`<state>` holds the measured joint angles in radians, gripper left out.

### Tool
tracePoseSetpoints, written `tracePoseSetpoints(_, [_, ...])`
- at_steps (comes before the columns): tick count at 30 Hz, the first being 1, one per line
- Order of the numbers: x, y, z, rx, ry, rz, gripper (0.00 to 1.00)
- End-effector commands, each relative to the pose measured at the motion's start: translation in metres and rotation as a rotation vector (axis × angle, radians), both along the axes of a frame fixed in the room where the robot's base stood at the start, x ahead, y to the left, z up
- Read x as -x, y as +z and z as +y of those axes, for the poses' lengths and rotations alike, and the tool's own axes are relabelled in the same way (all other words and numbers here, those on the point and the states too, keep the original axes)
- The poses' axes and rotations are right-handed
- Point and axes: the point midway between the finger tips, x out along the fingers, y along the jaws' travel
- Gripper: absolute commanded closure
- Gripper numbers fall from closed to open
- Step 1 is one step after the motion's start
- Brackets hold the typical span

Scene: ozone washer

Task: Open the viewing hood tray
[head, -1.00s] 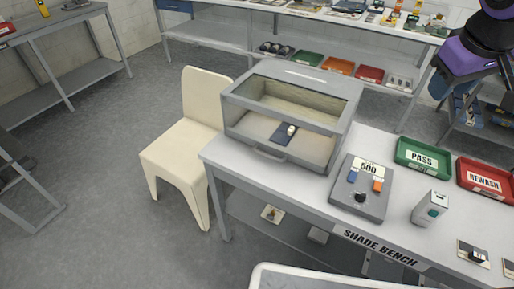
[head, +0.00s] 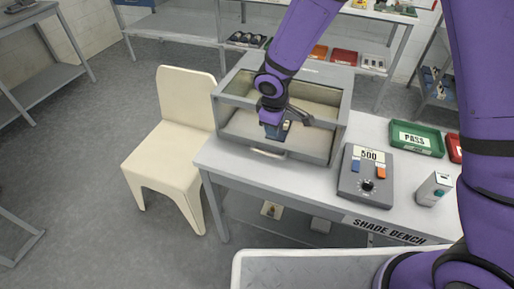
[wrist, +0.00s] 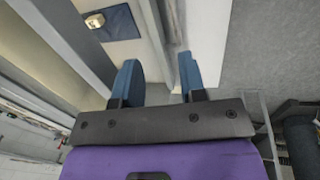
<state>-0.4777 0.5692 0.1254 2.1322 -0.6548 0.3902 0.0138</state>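The grey viewing hood (head: 343,110) with a clear top stands on the bench. Its tray front has a bar handle (head: 268,153) low in the middle, and the tray looks closed. My gripper (head: 278,134) is at the front of the hood, just above the handle in the head view; I cannot tell if it touches. In the wrist view, my gripper (wrist: 160,75) has its two blue fingers apart, with a clear gap between them. A blue pad with a small pale piece (wrist: 112,22) lies inside the hood. My arm hides part of the hood.
The white bench (head: 310,182) carries a grey control box (head: 363,172) marked 500, a small grey device (head: 434,188) and a green PASS tray (head: 417,139) to the right. A cream chair (head: 175,140) stands close on the left. Open floor lies left.

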Motion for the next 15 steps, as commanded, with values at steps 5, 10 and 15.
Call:
tracePoseSetpoints(5, [0.005,-0.028,0.016,0.003,0.057,0.024,0.62])
tracePoseSetpoints(10, [0.005,-0.039,0.018,0.004,0.068,0.028,0.62])
tracePoseSetpoints(15, [0.002,-0.062,0.016,0.006,0.067,0.03,0.62])
